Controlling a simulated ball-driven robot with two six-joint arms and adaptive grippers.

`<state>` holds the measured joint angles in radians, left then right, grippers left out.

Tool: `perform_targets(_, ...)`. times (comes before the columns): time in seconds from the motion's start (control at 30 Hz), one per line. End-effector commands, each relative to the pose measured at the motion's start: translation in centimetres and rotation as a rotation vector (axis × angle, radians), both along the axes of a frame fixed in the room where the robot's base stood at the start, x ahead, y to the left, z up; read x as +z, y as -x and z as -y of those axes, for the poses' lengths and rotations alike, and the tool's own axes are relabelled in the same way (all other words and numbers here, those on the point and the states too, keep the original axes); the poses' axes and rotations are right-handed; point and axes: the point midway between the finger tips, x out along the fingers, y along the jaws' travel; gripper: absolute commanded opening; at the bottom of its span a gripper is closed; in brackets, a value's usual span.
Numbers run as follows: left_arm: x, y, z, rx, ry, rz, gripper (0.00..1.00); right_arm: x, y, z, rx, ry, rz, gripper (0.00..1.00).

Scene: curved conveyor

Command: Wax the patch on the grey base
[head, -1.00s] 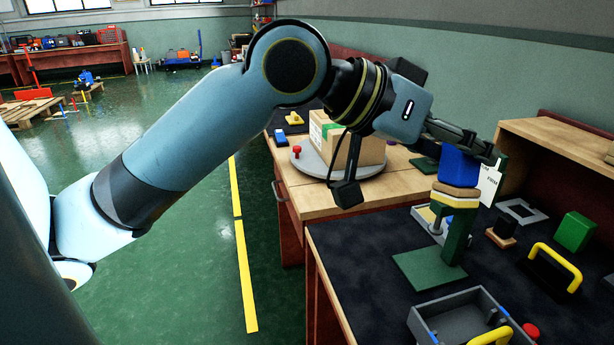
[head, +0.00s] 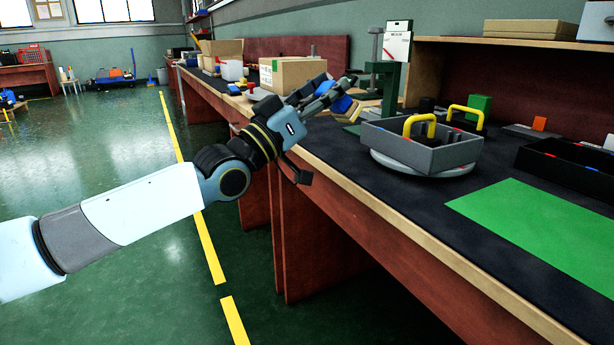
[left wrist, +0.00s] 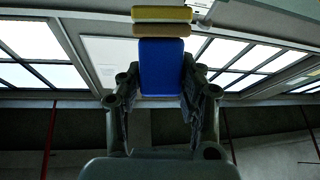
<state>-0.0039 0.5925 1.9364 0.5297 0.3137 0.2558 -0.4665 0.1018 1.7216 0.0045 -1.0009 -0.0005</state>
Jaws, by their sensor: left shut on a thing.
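My left gripper (head: 338,92) is shut on a block with a blue grip (head: 342,104), a brown layer and a yellow pad. In the head view the block is tilted, beside the green stand, near the bench's front edge. In the left wrist view the blue grip (left wrist: 161,68) is between both fingers, and the yellow pad (left wrist: 161,14) is at its far end. I cannot make out a patch on a grey base. A round grey base (head: 418,170) carries a grey tray (head: 400,147); no patch shows on it. My right gripper is not in view.
The green stand (head: 388,82) with a white card rises behind the grey tray, which has a yellow handle (head: 419,124). A black tray (head: 578,166) stands at the right. The green mat (head: 545,235) is bare. A cardboard box (head: 292,75) stands farther along.

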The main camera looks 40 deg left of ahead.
Motion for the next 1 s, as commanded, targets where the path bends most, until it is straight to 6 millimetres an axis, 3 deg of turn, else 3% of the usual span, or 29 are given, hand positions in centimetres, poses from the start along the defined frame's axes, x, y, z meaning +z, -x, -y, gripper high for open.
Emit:
perform_targets(0.03, -3.4, 0.0, -0.9, 0.015, 0.001, 0.034, 0.03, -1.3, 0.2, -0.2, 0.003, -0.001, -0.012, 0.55)
perform_targets(0.2, -5.8, 0.8, -2.9, 0.046, 0.007, 0.155, 0.03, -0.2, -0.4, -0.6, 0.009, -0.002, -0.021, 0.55)
perform_targets(0.47, -6.1, 0.8, -3.4, 0.057, 0.010, 0.205, 0.03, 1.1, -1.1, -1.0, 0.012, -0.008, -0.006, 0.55)
perform_targets(1.0, -6.2, -3.5, -1.6, 0.056, 0.010, 0.201, 0.03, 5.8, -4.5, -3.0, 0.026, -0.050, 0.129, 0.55)
